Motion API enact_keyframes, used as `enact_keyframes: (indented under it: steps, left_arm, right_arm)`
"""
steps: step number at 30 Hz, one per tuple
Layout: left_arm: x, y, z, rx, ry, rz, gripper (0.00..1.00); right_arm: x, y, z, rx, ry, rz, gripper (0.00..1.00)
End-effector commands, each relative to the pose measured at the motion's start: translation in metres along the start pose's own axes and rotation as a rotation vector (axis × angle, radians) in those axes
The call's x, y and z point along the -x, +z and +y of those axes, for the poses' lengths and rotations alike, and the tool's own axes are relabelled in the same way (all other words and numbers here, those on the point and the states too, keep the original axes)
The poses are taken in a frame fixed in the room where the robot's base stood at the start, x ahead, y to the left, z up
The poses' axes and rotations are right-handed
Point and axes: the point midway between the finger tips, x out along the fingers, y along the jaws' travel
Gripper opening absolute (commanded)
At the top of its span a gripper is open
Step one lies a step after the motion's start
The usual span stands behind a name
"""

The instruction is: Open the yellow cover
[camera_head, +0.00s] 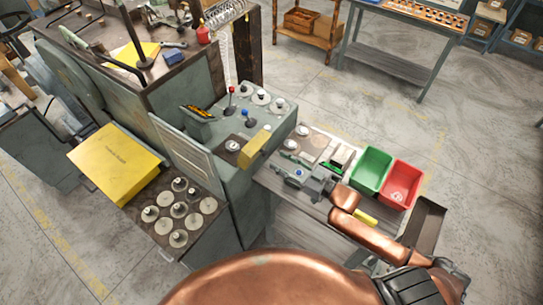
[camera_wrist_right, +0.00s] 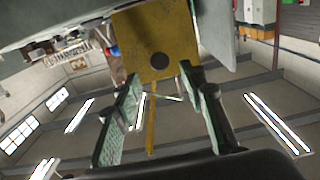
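A yellow cover (camera_head: 255,147), a small box shape, sits on the front of the grey-green machine in the head view. In the right wrist view, a yellow plate with a dark round spot (camera_wrist_right: 155,45), apparently this cover, fills the top middle beyond the fingers. My right gripper (camera_head: 287,166) is open and empty, a little right of the cover in the head view. Its two green-padded fingers (camera_wrist_right: 160,84) stand wide apart and point toward the yellow plate. I cannot tell if they touch it. My left gripper is not in view.
A larger yellow panel (camera_head: 115,165) marks the machine's left side, near several round knobs (camera_head: 178,209). Red and blue levers (camera_head: 231,90) rise behind the cover. A green bin (camera_head: 371,168) and a red bin (camera_head: 401,185) stand right of my gripper.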

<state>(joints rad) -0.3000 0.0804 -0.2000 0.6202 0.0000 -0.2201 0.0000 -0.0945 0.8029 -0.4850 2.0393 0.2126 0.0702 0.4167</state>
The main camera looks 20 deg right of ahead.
Motion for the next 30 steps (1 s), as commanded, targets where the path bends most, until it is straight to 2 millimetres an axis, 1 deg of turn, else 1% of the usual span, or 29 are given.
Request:
enact_keyframes:
  steps: [1, 6, 9, 12, 15, 22, 30]
  left_arm:
    - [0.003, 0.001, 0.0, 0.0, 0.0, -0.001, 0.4]
    - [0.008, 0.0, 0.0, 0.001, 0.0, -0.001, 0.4]
    - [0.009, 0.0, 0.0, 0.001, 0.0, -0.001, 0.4]
    - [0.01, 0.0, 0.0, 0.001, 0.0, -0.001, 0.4]
    - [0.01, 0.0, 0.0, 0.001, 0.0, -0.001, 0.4]
    - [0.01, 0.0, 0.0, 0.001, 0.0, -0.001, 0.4]
    - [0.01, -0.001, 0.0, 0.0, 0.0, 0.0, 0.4]
  right_arm:
    - [-0.01, -0.003, -0.001, -0.001, -0.001, 0.003, 0.38]
    - [-0.036, -0.002, -0.001, 0.0, 0.0, 0.002, 0.38]
    - [-0.047, -0.001, 0.0, 0.0, 0.001, 0.001, 0.38]
    - [-0.054, -0.001, -0.001, 0.0, 0.001, 0.0, 0.38]
    - [-0.057, 0.0, -0.001, -0.001, 0.0, 0.0, 0.38]
    - [-0.056, 0.001, -0.001, -0.001, 0.0, -0.001, 0.37]
    - [-0.056, 0.001, -0.001, -0.001, 0.0, -0.001, 0.19]
